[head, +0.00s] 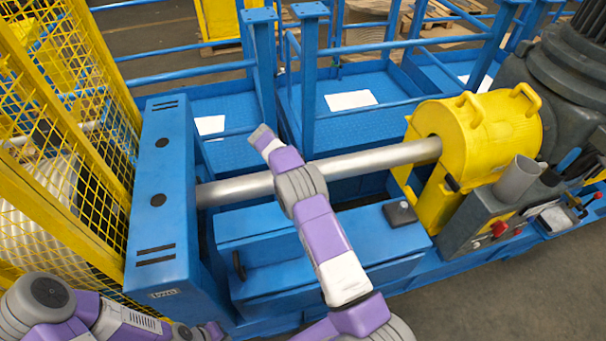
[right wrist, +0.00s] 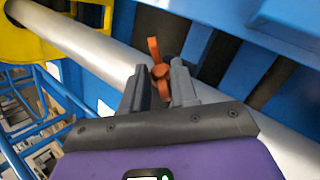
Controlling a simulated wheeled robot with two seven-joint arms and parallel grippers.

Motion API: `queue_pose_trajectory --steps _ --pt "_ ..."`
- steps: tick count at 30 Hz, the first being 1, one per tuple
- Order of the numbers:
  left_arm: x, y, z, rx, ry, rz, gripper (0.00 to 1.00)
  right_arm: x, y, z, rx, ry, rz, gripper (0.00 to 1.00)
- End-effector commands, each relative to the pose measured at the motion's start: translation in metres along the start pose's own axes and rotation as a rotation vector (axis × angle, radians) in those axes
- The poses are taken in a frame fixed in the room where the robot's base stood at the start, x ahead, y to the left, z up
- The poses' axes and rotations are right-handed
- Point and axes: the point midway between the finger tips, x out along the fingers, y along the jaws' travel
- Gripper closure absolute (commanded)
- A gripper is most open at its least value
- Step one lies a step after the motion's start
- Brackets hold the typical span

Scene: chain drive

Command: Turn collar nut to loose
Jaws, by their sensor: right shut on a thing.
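In the right wrist view an orange winged part, which I take to be the collar nut (right wrist: 160,71), sits by the bright metal shaft (right wrist: 87,47). One wing points up and another reaches down between my fingers. My right gripper (right wrist: 160,84) is shut on this nut, with one dark finger on each side. In the head view my right arm reaches over the shaft (head: 370,160) and hides the nut; I cannot make out the fingers there. My left arm shows only in the lower left corner, and its fingers are not in view.
A yellow housing (head: 490,135) takes the shaft's right end, and a tall blue box (head: 160,200) its left end. Yellow mesh guarding (head: 60,110) stands at the left. Blue rails (head: 390,46) run behind. A blue cabinet (head: 330,262) lies in front of the shaft.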

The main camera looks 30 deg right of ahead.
Motion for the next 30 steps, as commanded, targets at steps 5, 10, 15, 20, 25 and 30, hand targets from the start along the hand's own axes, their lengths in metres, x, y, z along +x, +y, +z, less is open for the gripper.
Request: queue_pose_trajectory --steps 5,10,15,20,25,30 --pt "0.005 -0.002 0.000 0.000 0.000 0.000 1.00 0.002 -0.007 -0.001 -0.090 0.000 0.139 1.00" --pt "0.010 -0.004 0.000 0.000 0.000 0.000 1.00 0.003 -0.009 0.000 -0.159 0.001 0.253 1.00" --pt "0.013 -0.005 -0.001 0.000 0.000 0.000 1.00 0.004 -0.011 0.000 -0.214 0.001 0.341 1.00" --pt "0.015 -0.006 -0.001 0.000 0.000 0.000 1.00 0.004 -0.013 0.000 -0.247 0.001 0.396 1.00" --pt "0.016 -0.006 -0.001 0.000 0.000 0.000 1.00 0.005 -0.013 0.001 -0.266 0.001 0.428 1.00" --pt "0.016 -0.006 -0.001 0.000 0.000 0.000 1.00 0.004 -0.013 0.000 -0.273 0.003 0.438 1.00"
